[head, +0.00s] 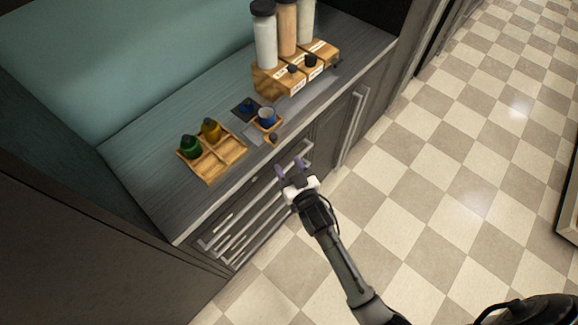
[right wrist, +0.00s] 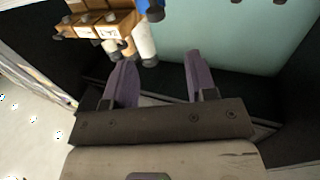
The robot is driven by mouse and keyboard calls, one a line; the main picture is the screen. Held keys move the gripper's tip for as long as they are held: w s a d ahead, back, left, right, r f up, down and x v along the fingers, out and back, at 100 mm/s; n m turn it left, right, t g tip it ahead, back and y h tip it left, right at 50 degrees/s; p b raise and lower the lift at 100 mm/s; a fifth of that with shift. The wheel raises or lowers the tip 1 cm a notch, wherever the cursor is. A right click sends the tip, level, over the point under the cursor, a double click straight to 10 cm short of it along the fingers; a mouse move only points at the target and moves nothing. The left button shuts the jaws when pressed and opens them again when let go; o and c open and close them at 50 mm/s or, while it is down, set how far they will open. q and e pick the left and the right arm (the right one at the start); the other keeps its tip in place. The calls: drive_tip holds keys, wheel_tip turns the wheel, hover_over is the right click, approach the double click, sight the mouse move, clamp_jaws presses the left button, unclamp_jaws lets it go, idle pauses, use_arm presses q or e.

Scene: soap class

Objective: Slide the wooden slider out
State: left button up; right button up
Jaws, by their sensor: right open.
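A wooden rack (head: 280,80) with labelled front parts and dark knobs stands at the back of the counter, with tall bottles on it. A small wooden piece (head: 278,125) with a dark knob at its front holds a blue cup (head: 267,117). I cannot tell for sure which wooden part is the slider. My right gripper (head: 289,167) is open and empty, apart from the wooden parts and near the counter's front edge. In the right wrist view the open purple fingers (right wrist: 160,80) show, with the rack (right wrist: 100,27) at upper left. My left gripper is not in view.
A wooden tray (head: 225,162) with a green and a yellow item stands on the left of the counter. Drawer handles (head: 245,222) and a long door handle (head: 353,128) stick out from the cabinet front.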

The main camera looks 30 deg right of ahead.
drive_tip(key=shift+s+p, duration=0.95)
drive_tip(key=shift+s, duration=1.05)
drive_tip(key=shift+r, duration=0.15)
drive_tip(key=s+r+p, duration=0.1)
drive_tip(key=p, duration=0.1)
drive_tip(key=s+r+p, duration=0.1)
drive_tip(key=r, duration=0.1)
drive_tip(key=a+r+p, duration=0.1)
drive_tip(key=p, duration=0.1)
drive_tip(key=shift+s+r+p, duration=0.3)
drive_tip(key=shift+s+r, duration=0.05)
drive_tip(key=shift+s, duration=0.05)
